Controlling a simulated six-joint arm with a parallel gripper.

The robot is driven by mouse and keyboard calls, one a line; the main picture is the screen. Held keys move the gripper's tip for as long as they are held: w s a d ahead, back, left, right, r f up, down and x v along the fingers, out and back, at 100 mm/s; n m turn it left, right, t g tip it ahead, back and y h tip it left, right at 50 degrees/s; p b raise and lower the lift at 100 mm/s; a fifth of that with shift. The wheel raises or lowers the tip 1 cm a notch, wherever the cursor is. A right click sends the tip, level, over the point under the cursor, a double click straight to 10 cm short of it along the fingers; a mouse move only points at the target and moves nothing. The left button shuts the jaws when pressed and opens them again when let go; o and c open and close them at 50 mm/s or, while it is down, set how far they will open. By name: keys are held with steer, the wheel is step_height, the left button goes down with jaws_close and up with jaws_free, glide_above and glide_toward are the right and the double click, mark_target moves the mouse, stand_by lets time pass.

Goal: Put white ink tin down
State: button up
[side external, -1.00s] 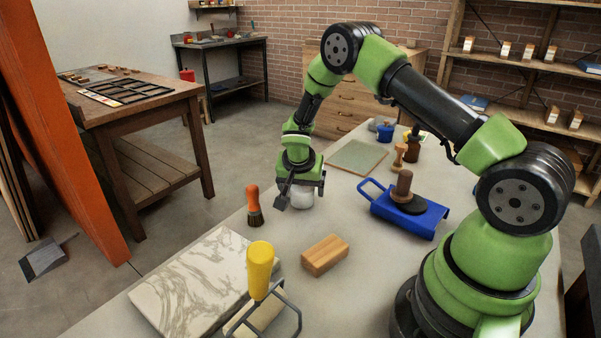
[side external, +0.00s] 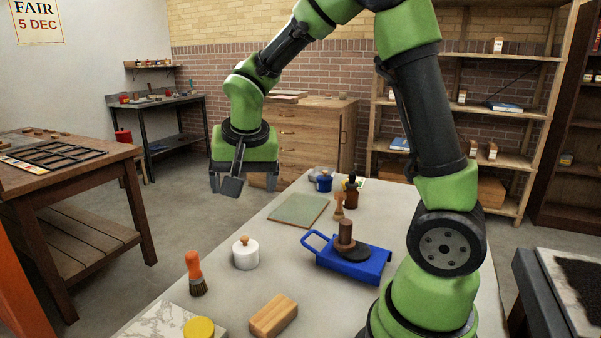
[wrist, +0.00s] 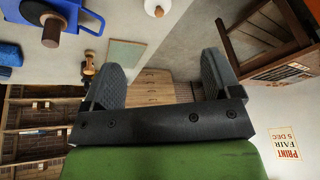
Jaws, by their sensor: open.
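The white ink tin (side external: 245,256) stands upright on the grey table (side external: 222,288), with a wooden knob on its lid. It lies between the orange-handled brush and the blue tray. My gripper (side external: 243,188) is open and empty, raised well above the tabletop and apart from the tin. In the wrist view my gripper (wrist: 165,75) shows its two dark fingers spread wide with nothing between them. The white ink tin also shows in the wrist view (wrist: 158,5), cut off by the top edge.
An orange-handled brush (side external: 196,273) stands left of the tin. A wooden block (side external: 273,315) and a marble slab (side external: 165,322) are in front. A blue tray (side external: 365,264) with a dark brown-handled tool is to the right. A green-grey plate (side external: 299,209) lies behind.

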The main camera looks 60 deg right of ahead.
steer(key=s+a+r+n+t+y, duration=0.2)
steer(key=s+a+r+n, duration=0.1)
steer(key=s, duration=0.5)
steer(key=s+a+r+n+t+y, duration=0.1)
steer(key=s+a+r+n+y, duration=0.1)
steer(key=s+a+r, duration=0.3)
steer(key=s+a+n, duration=0.1)
steer(key=s, duration=0.2)
steer(key=shift+n+t+y, duration=0.4)
